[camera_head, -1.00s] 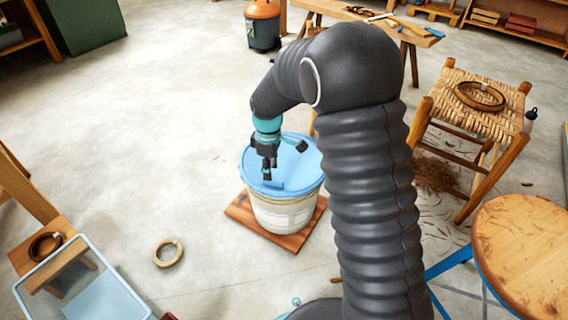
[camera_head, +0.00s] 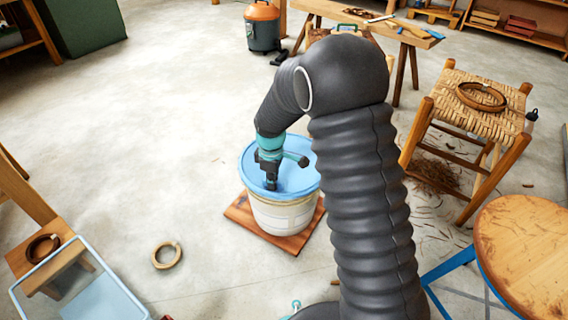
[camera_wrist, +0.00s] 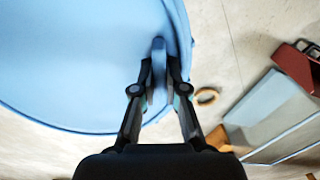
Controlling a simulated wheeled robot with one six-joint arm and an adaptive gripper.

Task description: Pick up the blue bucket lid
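The blue bucket lid (camera_head: 250,160) lies on a white bucket (camera_head: 285,216). It also fills the upper left of the wrist view (camera_wrist: 70,60). A raised blue tab (camera_wrist: 158,58) stands on the lid near its rim. My gripper (camera_head: 270,186) points down onto the near part of the lid. In the wrist view, its two black fingers (camera_wrist: 160,72) are close together on either side of the tab, shut on it. The lid looks level on the bucket. The fingertips' exact contact is partly blurred.
The bucket stands on a wooden board (camera_head: 240,215). A ring (camera_head: 167,255) lies on the floor to the left, near a clear bin (camera_head: 75,265). A woven stool (camera_head: 470,108) and a round wooden table (camera_head: 525,250) stand at right.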

